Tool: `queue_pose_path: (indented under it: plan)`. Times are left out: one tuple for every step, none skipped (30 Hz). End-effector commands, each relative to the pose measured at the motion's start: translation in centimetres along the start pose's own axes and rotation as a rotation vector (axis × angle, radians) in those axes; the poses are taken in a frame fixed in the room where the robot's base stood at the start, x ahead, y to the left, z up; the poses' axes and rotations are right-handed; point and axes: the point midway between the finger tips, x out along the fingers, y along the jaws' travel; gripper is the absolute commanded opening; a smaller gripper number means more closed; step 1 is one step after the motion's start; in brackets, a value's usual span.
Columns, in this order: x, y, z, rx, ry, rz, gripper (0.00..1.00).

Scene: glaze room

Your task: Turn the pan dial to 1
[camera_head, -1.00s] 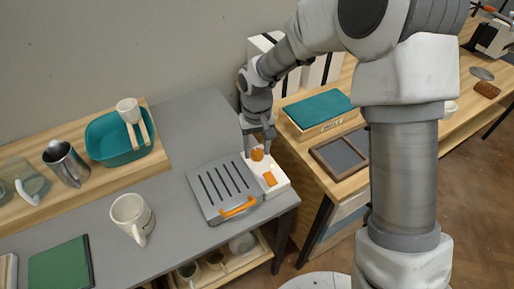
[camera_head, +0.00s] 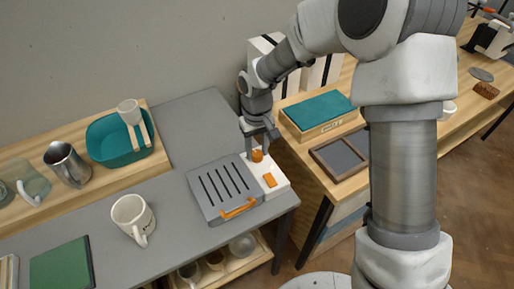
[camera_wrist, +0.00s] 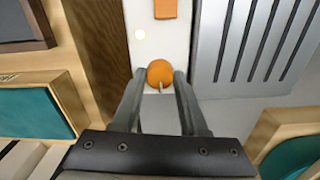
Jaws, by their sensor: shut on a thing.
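The pan dial (camera_head: 257,155) is a round orange knob on the white control strip (camera_head: 279,188) at the right of a grey ribbed pan appliance (camera_head: 214,212). In the wrist view the dial (camera_wrist: 160,73) sits between the tips of my gripper (camera_wrist: 158,77), which is shut on its sides. A pale pointer mark on the dial faces toward the gripper's palm. My gripper (camera_head: 258,150) reaches down to the dial from behind in the head view. Scale numbers cannot be read.
An orange handle (camera_head: 238,208) is at the pan's front. A white mug (camera_head: 132,217) stands left; a teal box (camera_head: 318,112) and framed tray (camera_head: 341,156) lie right.

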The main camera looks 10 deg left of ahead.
Motion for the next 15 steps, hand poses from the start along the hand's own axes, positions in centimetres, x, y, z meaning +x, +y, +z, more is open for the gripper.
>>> queue_pose_path:
  plan:
    - [-0.18,0.01,0.0,-0.034,0.0,-0.001,0.0]
    - [-0.19,0.02,0.01,-0.059,-0.001,-0.001,0.0]
    - [-0.2,0.03,0.01,-0.093,-0.001,-0.001,0.0]
    - [-0.21,0.03,0.01,-0.12,-0.001,-0.001,0.0]
    - [-0.22,0.03,0.0,-0.147,0.0,0.0,0.0]
    - [-0.24,0.02,-0.01,-0.185,0.0,0.0,0.0]
    - [-0.26,0.01,-0.02,-0.214,0.001,0.0,0.0]
    - [-0.27,-0.01,-0.03,-0.244,0.001,0.0,0.0]
    - [-0.27,-0.03,-0.04,-0.281,0.001,-0.001,0.0]
    - [-0.27,-0.03,-0.04,-0.31,0.001,-0.001,0.0]
    - [-0.27,-0.02,-0.04,-0.339,0.001,-0.001,0.0]
    - [-0.26,0.0,-0.04,-0.377,0.001,0.0,0.0]
    - [-0.26,0.02,-0.04,-0.405,0.001,0.0,0.0]
    - [-0.26,0.02,-0.04,-0.433,0.001,0.0,0.0]
    - [-0.27,0.02,-0.03,-0.47,0.001,-0.001,0.0]
